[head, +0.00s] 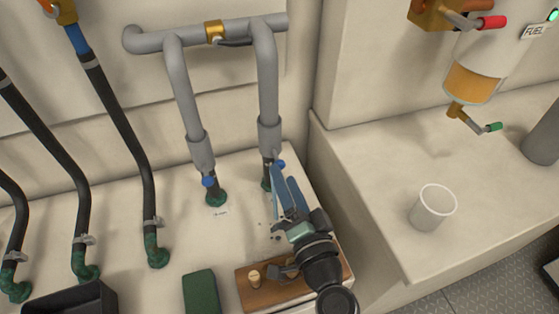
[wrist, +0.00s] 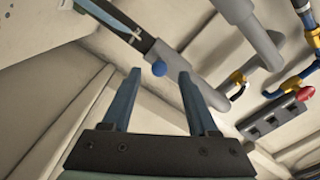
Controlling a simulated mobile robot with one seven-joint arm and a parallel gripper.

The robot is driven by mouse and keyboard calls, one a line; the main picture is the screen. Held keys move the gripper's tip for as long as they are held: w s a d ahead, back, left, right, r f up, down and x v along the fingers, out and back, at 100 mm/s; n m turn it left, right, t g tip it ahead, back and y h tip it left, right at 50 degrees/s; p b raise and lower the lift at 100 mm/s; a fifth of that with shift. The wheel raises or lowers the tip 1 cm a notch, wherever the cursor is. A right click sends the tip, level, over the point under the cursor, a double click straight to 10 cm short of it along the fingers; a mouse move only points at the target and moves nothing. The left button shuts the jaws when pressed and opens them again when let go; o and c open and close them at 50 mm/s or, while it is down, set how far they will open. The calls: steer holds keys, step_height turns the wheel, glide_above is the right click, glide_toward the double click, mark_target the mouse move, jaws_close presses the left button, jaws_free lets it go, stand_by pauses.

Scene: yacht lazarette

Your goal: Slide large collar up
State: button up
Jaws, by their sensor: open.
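Two grey collars sit on grey pipes in the head view: a left collar (head: 201,153) and a right collar (head: 269,138). Which is the larger is hard to tell. A grey collar (wrist: 190,68) runs behind; contact cannot be told.
A horizontal grey pipe with a brass valve (head: 214,32) joins both pipes above. Black hoses (head: 125,130) stand left. A green block (head: 201,291) and a wooden board (head: 254,294) lie in front. A white cup (head: 433,207) stands on the right ledge.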

mark_target(281, 167)
steer(key=shift+x, duration=2.35)
jaws_close()
steer(key=shift+d, duration=0.1)
